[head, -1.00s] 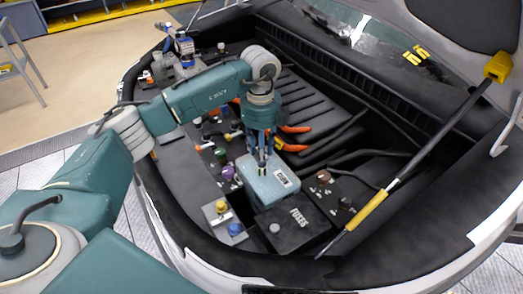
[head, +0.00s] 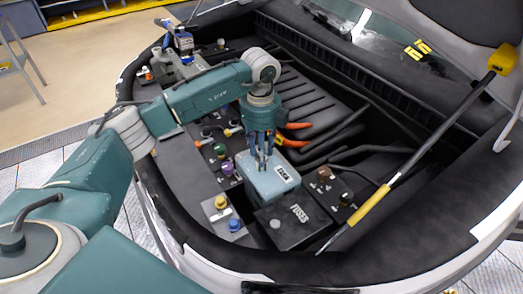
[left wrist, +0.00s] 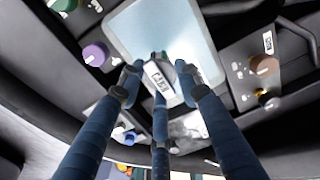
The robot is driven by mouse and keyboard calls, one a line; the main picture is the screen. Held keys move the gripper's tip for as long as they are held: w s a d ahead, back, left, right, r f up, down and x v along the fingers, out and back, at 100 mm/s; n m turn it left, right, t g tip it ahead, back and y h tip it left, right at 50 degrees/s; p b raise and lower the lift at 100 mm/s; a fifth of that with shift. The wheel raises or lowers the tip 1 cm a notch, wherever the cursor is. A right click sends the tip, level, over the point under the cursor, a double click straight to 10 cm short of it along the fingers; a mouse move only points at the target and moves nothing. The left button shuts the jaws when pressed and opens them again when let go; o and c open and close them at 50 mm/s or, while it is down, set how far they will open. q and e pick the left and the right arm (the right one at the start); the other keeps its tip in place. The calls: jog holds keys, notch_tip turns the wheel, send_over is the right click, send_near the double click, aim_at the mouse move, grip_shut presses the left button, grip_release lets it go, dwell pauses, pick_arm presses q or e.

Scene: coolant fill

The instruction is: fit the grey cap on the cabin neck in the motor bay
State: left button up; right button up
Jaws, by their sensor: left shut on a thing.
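My left gripper (head: 262,163) points down over the pale blue box (head: 268,184) in the motor bay, which has a small white label on top. In the left wrist view the gripper's fingers (left wrist: 160,88) are closed around a small light grey thing, which I take as the grey cap; the fingers hide most of it. The pale blue box (left wrist: 180,30) fills the area just behind the fingertips. I cannot tell whether the cap touches a neck, and the cabin neck itself is not clear to see. My right gripper is not in view.
Left of the box are a purple cap (head: 227,169) and a green cap (head: 220,152). Yellow (head: 220,202) and blue (head: 234,225) caps stand nearer. A black fuse box (head: 290,225) is in front, a brown cap (head: 323,173) at right. A yellow-gripped prop rod (head: 370,206) crosses the right side.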

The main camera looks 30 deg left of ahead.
pick_arm(q)
jog(key=shift+f, duration=0.3)
jog(key=o, duration=1.1)
jog(key=shift+o, duration=0.2)
jog(key=shift+r, duration=0.1)
notch_tip(320, 180, up, 12)
jog(key=shift+s, duration=0.1)
